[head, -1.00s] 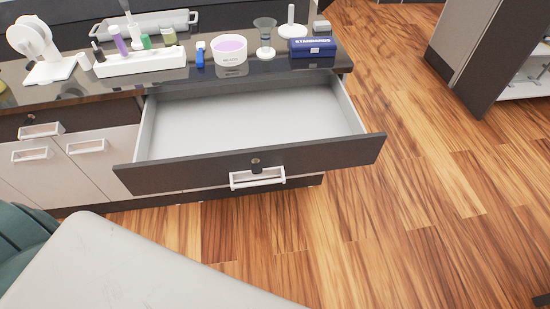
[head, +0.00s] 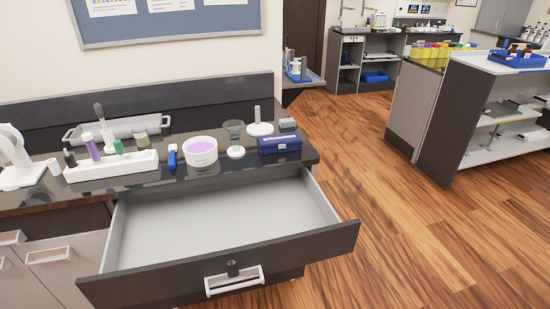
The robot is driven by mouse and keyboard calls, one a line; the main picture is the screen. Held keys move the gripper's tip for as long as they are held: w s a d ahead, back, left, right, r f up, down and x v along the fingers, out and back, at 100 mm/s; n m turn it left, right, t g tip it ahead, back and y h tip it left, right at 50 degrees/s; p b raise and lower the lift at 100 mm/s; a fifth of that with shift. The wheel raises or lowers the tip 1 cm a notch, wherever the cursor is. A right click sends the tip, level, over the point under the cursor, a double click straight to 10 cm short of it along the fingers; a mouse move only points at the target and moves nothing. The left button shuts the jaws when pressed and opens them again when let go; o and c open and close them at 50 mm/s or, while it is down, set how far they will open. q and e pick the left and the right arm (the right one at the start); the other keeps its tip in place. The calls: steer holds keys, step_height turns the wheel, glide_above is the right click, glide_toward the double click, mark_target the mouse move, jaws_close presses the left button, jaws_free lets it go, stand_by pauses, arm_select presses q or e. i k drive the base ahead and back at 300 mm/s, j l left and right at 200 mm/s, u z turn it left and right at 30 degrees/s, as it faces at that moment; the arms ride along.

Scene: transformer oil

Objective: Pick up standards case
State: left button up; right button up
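The standards case (head: 280,143) is a small dark blue box with white lettering and a light latch on its front. It sits on the dark glossy counter (head: 184,184), near the counter's right end and just behind the open drawer. It looks closed. Neither of my grippers shows in the head view.
The empty drawer (head: 225,218) is pulled out in front of the counter. Left of the case stand a glass (head: 234,139), a white tub with purple contents (head: 201,153) and a white rack of bottles (head: 111,165). Wooden floor at right is clear up to a shelf unit (head: 470,125).

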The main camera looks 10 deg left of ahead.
mark_target(278, 143)
steer(key=i+l+z, duration=0.6)
steer(key=i+z, duration=0.2)
steer(key=i+l+z, duration=0.25)
steer(key=i, duration=0.2)
steer(key=i+z, duration=0.25)
steer(key=i, duration=0.25)
steer(key=i+j+u, duration=0.15)
steer(key=i+u, duration=0.9)
steer(key=u, duration=0.15)
steer(key=i+l+u, duration=0.2)
steer(key=i+u, duration=0.5)
steer(key=u, duration=0.15)
steer(key=i+l+u, duration=0.1)
steer(key=i+u, duration=0.2)
steer(key=u, duration=0.15)
steer(key=i+l+u, duration=0.2)
steer(key=u, duration=0.25)
steer(key=i+l+u, duration=0.4)
steer(key=l+u, duration=0.25)
steer(key=u, duration=0.2)
steer(key=i, duration=0.05)
